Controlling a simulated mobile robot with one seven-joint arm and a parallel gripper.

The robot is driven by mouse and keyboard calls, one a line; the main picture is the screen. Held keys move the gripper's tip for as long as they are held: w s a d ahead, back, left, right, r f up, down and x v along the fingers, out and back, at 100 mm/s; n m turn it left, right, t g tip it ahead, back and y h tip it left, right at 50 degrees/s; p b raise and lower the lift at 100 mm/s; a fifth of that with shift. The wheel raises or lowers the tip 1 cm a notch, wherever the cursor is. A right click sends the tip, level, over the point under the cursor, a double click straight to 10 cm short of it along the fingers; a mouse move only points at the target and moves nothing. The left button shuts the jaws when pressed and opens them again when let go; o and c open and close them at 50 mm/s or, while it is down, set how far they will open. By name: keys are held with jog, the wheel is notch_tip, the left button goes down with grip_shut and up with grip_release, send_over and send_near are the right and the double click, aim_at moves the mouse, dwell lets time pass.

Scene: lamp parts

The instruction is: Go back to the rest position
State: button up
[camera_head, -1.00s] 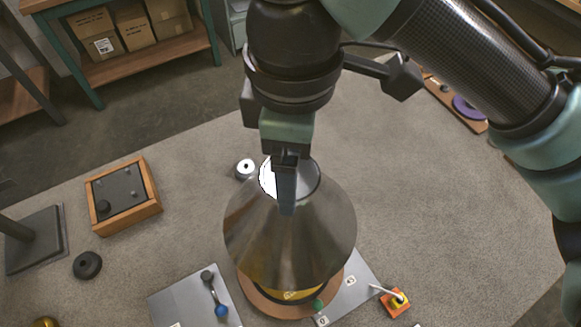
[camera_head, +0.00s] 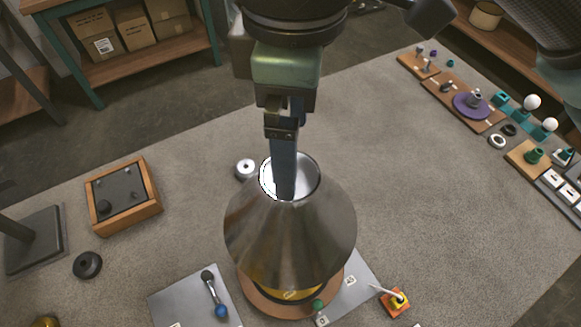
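My gripper (camera_head: 284,192) points down at the top opening of the grey metal cone shade (camera_head: 290,238). Only one finger shows clearly, in front of the opening's white inside; the other is hidden behind it, so I cannot tell how far apart they are. I cannot tell whether the finger touches the shade. The shade stands upright over a yellow part (camera_head: 290,290) on a round wooden base (camera_head: 262,305).
A wooden tray (camera_head: 124,196) and a black disc (camera_head: 87,265) lie left. A yellow-and-orange switch (camera_head: 395,302) is front right. Small parts and a purple disc (camera_head: 470,105) line the right edge. The right middle is clear.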

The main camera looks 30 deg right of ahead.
notch_tip(320, 180, up, 8)
jog(key=shift+f, duration=0.2)
jog(key=w+a+r+m+t+y, duration=0.2)
jog(key=w+a+m+t+y, duration=0.1)
jog(key=w+a+t, duration=0.6)
jog(key=w+a+r+m+t+y, duration=0.3)
jog(key=w+a+t, duration=0.45)
jog(key=w, duration=0.35)
jog(key=s+d+f+m+h, duration=0.2)
jog(key=d+f+m+h, duration=0.35)
jog(key=f, duration=0.25)
jog(key=s+r+t, duration=0.5)
jog(key=s+r, duration=0.1)
jog(key=r, duration=0.6)
jog(key=s+r+t, duration=0.6)
jog(key=r, duration=0.7)
jog(key=shift+s+r+n, duration=0.2)
jog(key=shift+n, duration=0.15)
jog(key=shift+a+h, duration=0.1)
jog(key=shift+h, duration=0.15)
